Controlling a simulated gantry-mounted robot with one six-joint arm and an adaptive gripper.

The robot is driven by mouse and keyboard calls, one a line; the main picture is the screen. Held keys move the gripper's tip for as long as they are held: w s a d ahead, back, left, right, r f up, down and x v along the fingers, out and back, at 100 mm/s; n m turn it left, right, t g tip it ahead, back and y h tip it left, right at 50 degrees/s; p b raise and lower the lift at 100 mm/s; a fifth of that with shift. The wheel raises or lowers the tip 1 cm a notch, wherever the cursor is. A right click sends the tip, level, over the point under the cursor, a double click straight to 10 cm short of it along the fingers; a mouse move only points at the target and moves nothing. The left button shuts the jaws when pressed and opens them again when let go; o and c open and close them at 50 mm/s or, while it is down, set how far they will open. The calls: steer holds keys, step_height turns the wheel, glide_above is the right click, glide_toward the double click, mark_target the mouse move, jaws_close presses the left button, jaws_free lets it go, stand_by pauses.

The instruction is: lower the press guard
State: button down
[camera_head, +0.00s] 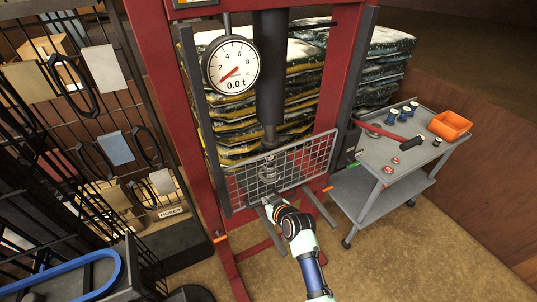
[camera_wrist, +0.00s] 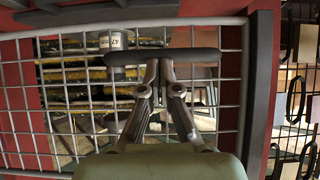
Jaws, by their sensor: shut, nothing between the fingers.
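The press guard (camera_head: 313,158) is a grey wire mesh panel in a frame, across the lower front of the red press, between two dark upright rails. In the wrist view the mesh (camera_wrist: 228,95) fills most of the picture, with a dark horizontal handle bar (camera_wrist: 100,59) in front of it. My gripper (camera_head: 268,205) is at the guard's lower edge. In the wrist view its fingers (camera_wrist: 159,70) are together and their tips end at the middle of the bar. Nothing shows between them. I cannot tell whether the tips touch the bar.
The press ram (camera_head: 270,90) comes down behind the guard, and a round gauge (camera_head: 232,64) reads 0.0 t. A grey cart (camera_head: 385,155) with an orange bin (camera_head: 450,126) and small parts stands at right. A black wire rack (camera_head: 60,110) stands at left. Floor is clear at lower right.

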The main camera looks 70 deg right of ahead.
steer(key=w+d+r+p+v, duration=0.1)
steer(key=p+v, duration=0.3)
steer(key=v, duration=0.8)
steer(key=shift+a+r+p, duration=0.2)
steer(key=shift+r+p, duration=0.2)
steer(key=shift+r, duration=0.5)
steer(key=shift+s, duration=0.15)
